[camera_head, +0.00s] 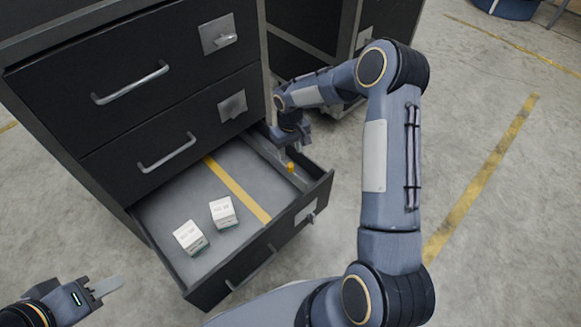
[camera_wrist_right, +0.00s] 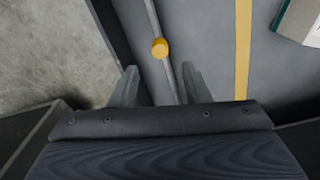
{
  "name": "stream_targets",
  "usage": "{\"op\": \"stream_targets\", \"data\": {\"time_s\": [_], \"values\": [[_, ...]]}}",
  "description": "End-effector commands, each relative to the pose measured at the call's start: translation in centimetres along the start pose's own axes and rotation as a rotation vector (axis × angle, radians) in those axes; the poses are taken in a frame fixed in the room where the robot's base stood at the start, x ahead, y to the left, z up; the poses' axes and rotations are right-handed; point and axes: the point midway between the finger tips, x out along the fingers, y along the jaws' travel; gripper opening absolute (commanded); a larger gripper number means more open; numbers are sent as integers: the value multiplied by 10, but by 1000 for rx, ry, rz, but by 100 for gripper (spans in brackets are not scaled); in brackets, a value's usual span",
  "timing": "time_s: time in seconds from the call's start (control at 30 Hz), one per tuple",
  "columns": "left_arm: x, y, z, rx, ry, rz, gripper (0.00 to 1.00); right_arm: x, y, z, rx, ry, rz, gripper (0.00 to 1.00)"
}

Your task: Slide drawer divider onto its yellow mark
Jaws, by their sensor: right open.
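The drawer divider (camera_head: 258,147) is a thin grey plate with a yellow knob (camera_head: 291,167), standing near the right side of the open drawer (camera_head: 160,248). The yellow mark (camera_head: 237,188) is a stripe on the drawer floor, to the left of the divider and apart from it. In the right wrist view, the divider (camera_wrist_right: 174,75) runs between the two fingers of my open right gripper (camera_wrist_right: 158,88), with the knob (camera_wrist_right: 159,48) just beyond the fingertips. The mark (camera_wrist_right: 243,50) lies to the right there. My left gripper (camera_head: 105,288) is outside the drawer, at lower left; its opening is unclear.
Two white boxes (camera_head: 190,237) (camera_head: 223,212) sit on the drawer floor left of the mark. The floor between divider and mark looks clear. The black cabinet (camera_head: 130,90) rises behind the drawer, with another cabinet (camera_head: 305,30) beside it.

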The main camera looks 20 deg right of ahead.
Motion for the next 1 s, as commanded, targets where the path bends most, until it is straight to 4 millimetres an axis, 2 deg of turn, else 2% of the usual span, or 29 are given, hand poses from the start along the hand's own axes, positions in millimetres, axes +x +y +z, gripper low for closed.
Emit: {"op": "stream_targets", "data": {"time_s": [0.2, 0.4, 0.77, 1.0], "values": [[12, -5, 6, 0, 0, 0, 36, 39, 0, 1, 1, -3, -2, 43], [17, -8, 9, 0, 0, 0, 36, 61, 0, 1, 1, -1, -1, 43], [18, -8, 9, 0, 0, 0, 36, 66, 0, 1, 1, 0, 0, 43], [18, -8, 9, 0, 0, 0, 36, 66, 0, 1, 1, -1, -1, 13]]}}
